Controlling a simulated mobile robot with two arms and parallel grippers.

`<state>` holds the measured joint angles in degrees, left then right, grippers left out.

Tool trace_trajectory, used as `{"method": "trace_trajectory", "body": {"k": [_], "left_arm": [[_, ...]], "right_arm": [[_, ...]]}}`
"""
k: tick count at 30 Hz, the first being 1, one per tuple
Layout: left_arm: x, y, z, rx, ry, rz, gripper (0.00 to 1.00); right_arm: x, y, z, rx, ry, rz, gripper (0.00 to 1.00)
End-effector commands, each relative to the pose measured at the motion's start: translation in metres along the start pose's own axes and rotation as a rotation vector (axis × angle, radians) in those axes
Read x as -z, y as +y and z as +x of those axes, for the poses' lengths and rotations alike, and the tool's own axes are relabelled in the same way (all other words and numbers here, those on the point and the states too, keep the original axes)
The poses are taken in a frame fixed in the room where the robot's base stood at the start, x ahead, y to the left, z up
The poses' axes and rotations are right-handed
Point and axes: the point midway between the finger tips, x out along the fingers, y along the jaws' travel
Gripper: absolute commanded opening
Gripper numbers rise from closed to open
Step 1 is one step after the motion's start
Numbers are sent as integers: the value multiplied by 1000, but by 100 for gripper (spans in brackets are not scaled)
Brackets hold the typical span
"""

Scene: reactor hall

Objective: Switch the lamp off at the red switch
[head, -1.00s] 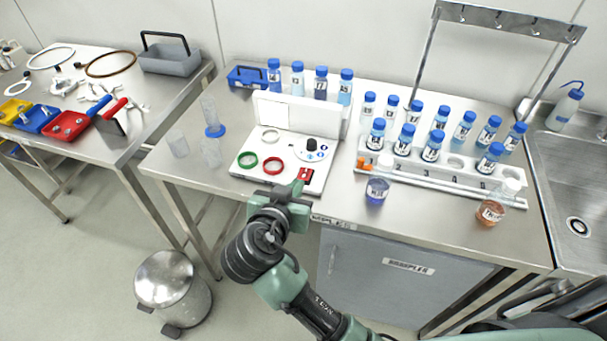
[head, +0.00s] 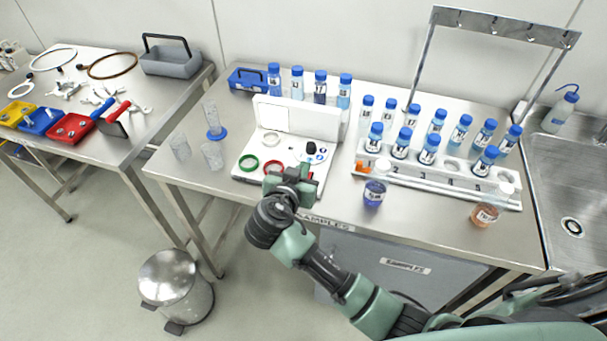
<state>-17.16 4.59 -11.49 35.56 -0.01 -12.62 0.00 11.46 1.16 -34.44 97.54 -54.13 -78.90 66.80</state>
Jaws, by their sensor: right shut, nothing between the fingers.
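My right gripper (head: 291,174) is shut and empty, low over the front right part of a white device (head: 247,177) on the steel bench. The device also carries a green ring (head: 248,162), a red ring (head: 272,167), a pale ring (head: 271,138) and a black knob (head: 311,148). A white upright panel (head: 297,118) stands at its back. I cannot tell whether a lamp is lit. My left gripper is not in view.
Glass vessels (head: 212,155) stand left of the device. To its right are a rack (head: 430,181) of blue-capped bottles, a purple jar (head: 374,192) and an orange jar (head: 484,214). A blue box (head: 248,79) is behind. A steel bin (head: 176,285) stands on the floor.

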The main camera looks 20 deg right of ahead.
Motion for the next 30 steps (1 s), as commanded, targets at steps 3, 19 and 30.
{"method": "trace_trajectory", "body": {"k": [3, 19, 30], "left_arm": [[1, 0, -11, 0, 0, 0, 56], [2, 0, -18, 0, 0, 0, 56], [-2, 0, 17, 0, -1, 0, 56]], "right_arm": [[-7, 0, 15, -1, -3, -7, 0], [-40, 0, 22, 2, -1, 0, 0], [-56, -1, 26, 3, 57, 1, 0]]}}
